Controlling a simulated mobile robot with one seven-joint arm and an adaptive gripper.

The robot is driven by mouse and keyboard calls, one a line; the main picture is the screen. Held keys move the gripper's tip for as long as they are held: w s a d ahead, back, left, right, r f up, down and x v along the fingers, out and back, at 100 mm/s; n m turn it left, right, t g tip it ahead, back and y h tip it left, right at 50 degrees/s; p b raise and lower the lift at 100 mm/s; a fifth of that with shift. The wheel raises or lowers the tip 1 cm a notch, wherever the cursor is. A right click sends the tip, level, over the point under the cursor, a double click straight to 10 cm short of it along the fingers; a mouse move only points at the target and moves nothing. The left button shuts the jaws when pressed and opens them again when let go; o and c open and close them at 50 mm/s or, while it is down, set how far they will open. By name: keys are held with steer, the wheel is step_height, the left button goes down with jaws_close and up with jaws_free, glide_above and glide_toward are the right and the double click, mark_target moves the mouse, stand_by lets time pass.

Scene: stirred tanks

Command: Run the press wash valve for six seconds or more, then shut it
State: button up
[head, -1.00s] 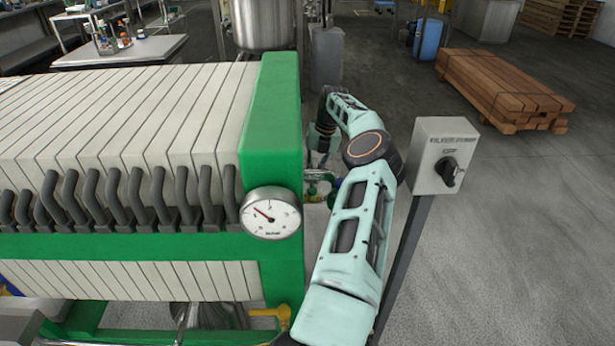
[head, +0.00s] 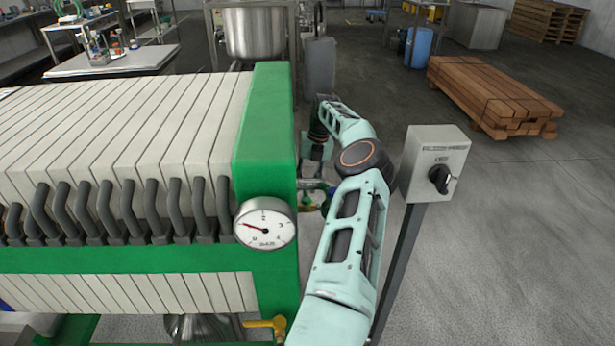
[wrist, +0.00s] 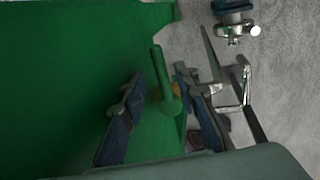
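In the wrist view a green lever handle (wrist: 164,82) with a rounded end stands between the two fingers of my gripper (wrist: 160,76). The fingers are apart, with a gap visible on the left of the lever; I cannot tell whether the right finger touches it. A brass-coloured part shows behind the lever. In the head view my gripper (head: 313,172) is beside the right end of the green-framed filter press (head: 268,130), its fingers small and partly hidden. Green and brass fittings (head: 306,201) show just below it. I cannot read the valve's position.
A pressure gauge (head: 265,224) is on the press end. A yellow handle (head: 266,323) is low on the press. A grey switch box (head: 432,160) on a post stands close right of my arm. A blue-topped metal fitting (wrist: 232,14) is near the gripper.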

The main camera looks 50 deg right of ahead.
step_height(320, 180, up, 11)
steer(key=s+d, duration=0.1)
steer(key=shift+s+d+r, duration=0.15)
steer(key=shift+s, duration=0.15)
stand_by(0.4)
stand_by(0.4)
steer(key=shift+s+b, duration=0.15)
steer(key=shift+b, duration=0.25)
